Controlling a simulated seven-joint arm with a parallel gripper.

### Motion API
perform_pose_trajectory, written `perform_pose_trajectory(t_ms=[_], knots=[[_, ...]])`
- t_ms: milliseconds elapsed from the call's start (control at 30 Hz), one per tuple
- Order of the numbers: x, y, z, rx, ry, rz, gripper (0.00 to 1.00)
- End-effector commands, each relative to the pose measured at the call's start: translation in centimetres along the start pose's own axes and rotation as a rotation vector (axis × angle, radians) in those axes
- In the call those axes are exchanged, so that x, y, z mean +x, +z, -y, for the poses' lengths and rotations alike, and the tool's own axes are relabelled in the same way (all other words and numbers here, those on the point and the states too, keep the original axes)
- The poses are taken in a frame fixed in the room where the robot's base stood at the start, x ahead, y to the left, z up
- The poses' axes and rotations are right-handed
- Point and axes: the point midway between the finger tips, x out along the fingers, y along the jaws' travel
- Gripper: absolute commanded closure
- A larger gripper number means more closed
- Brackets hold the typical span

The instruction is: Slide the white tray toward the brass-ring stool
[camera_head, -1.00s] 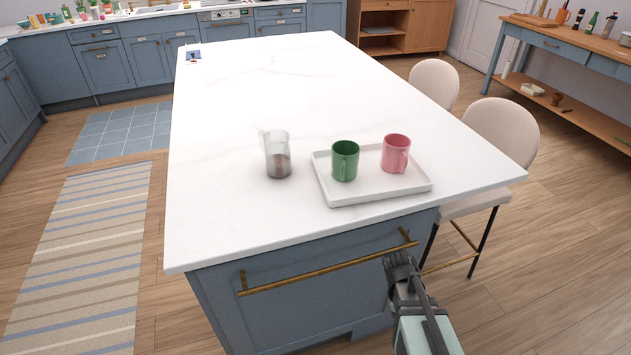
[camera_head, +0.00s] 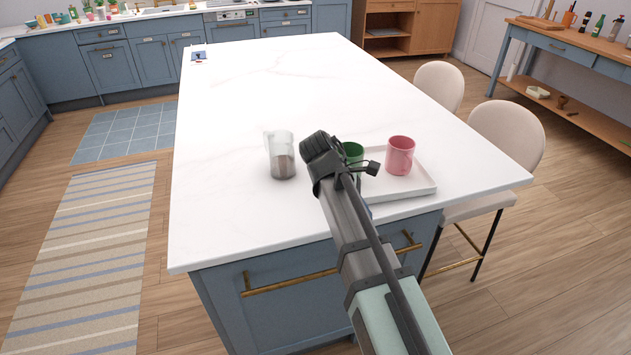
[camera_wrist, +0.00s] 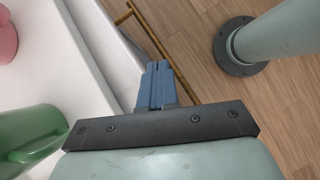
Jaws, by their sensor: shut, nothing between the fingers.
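The white tray (camera_head: 412,188) lies flat near the front edge of the marble worktop, its left part hidden behind my arm in the head view. A pink mug (camera_head: 400,155) and a partly hidden green mug (camera_head: 354,152) stand on it. In the wrist view, the tray (camera_wrist: 82,42) is on the left, with the green mug (camera_wrist: 28,130) nearest. My gripper (camera_wrist: 156,68) is shut and empty, just beside the tray's outer side; contact is unclear. The near cream stool (camera_head: 508,135), with a brass footrest (camera_head: 467,243), stands right of the worktop.
A clear jug with brown contents (camera_head: 281,157) stands left of the tray, close to my wrist. A brass rail (camera_head: 300,281) runs along the cabinet front below the edge. A second cream stool (camera_head: 440,85) stands farther back. The worktop behind the tray is clear.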

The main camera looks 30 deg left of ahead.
Motion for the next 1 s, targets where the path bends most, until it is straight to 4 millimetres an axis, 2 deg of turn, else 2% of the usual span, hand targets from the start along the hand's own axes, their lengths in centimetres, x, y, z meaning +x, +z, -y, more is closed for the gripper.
perform_pose_trajectory(t_ms=[33, 100, 367, 533, 700, 1000], knots=[[-2.3, -0.3, -2.2, 0.000, 0.023, -0.008, 1.00], [-4.4, -0.4, -3.6, 0.001, 0.047, -0.017, 1.00], [-10.8, -0.9, -7.7, -0.002, 0.121, -0.040, 1.00], [-15.1, -2.1, -9.7, -0.027, 0.172, -0.037, 1.00], [-17.1, -4.2, -10.0, -0.070, 0.209, -0.009, 1.00], [-17.9, -9.4, -8.6, -0.180, 0.256, 0.080, 1.00]])
